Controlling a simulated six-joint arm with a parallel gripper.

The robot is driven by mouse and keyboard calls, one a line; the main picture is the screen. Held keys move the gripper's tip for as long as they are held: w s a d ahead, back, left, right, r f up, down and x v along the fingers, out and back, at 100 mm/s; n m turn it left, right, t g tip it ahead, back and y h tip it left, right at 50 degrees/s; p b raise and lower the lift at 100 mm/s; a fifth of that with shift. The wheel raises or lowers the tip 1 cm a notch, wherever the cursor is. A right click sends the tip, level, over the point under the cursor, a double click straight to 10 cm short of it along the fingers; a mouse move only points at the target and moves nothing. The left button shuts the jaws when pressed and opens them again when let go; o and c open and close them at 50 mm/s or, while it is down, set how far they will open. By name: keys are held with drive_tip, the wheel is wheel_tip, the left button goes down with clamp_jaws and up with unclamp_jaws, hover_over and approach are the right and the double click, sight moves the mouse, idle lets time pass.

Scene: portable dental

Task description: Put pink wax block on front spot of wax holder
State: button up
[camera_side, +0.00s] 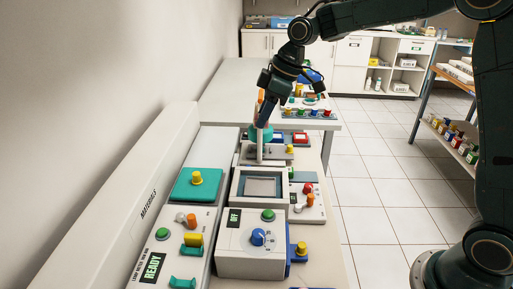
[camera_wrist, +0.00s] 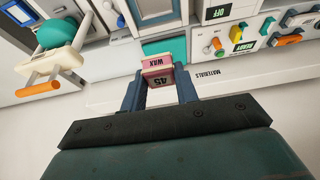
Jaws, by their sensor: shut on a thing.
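My gripper (camera_wrist: 160,82) is shut on the pink wax block (camera_wrist: 158,78) in the wrist view. The block is small, pink with a pale band, and reads "WAX" and "45"; it sits between the two blue-grey fingers. In the side view my gripper (camera_side: 263,117) points down over the far part of the bench, next to a white stand with a teal round part. There I cannot make out the block clearly. I cannot tell which thing is the wax holder or see its front spot.
The white stand with a teal dome (camera_wrist: 54,33) and an orange-tipped bar is left of my gripper in the wrist view. In the side view, a box reading "OFF" (camera_side: 251,250), a panel reading "READY" (camera_side: 166,248) and a square-framed tray (camera_side: 238,187) crowd the nearer bench.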

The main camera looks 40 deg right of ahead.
drive_tip(key=d+f, duration=0.8)
drive_tip(key=d, duration=0.1)
hover_over(306, 176)
drive_tip(key=s+d, duration=0.1)
wheel_tip(306, 176, down, 9)
drive_tip(key=shift+d+f, duration=0.1)
drive_tip(key=shift+f, duration=0.05)
drive_tip(key=shift+f, duration=0.15)
drive_tip(key=shift+f, duration=3.35)
drive_tip(key=shift+f, duration=0.1)
drive_tip(key=o, duration=1)
